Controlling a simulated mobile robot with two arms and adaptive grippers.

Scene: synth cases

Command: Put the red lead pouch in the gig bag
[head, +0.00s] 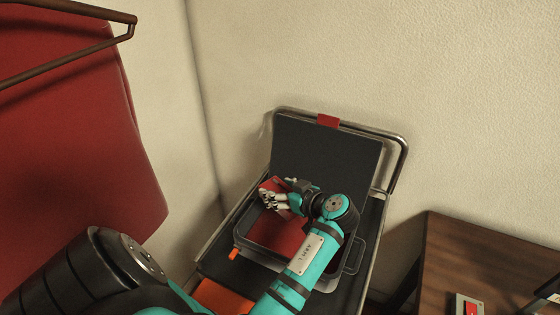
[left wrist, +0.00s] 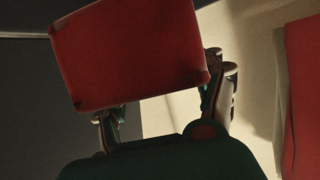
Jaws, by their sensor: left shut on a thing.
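The gig bag (head: 340,150) is a dark case standing open on a metal-framed seat, its lid raised at the back with a red tab on top. My left gripper (head: 270,200) is over the open bag and shut on the red lead pouch (head: 284,184). In the left wrist view the pouch (left wrist: 128,55) is a flat red rectangle across the two fingers. Red also shows inside the bag below my gripper; I cannot tell whether it is lining or part of the pouch. My arm hides the bag's right part. My right gripper is not in view.
A large red cloth (head: 70,130) hangs from a rail at the left. A wooden table (head: 450,250) stands at the right with a small grey and red object (head: 467,305) near its front. An orange piece (head: 222,297) lies in front of the bag. A plain wall is behind.

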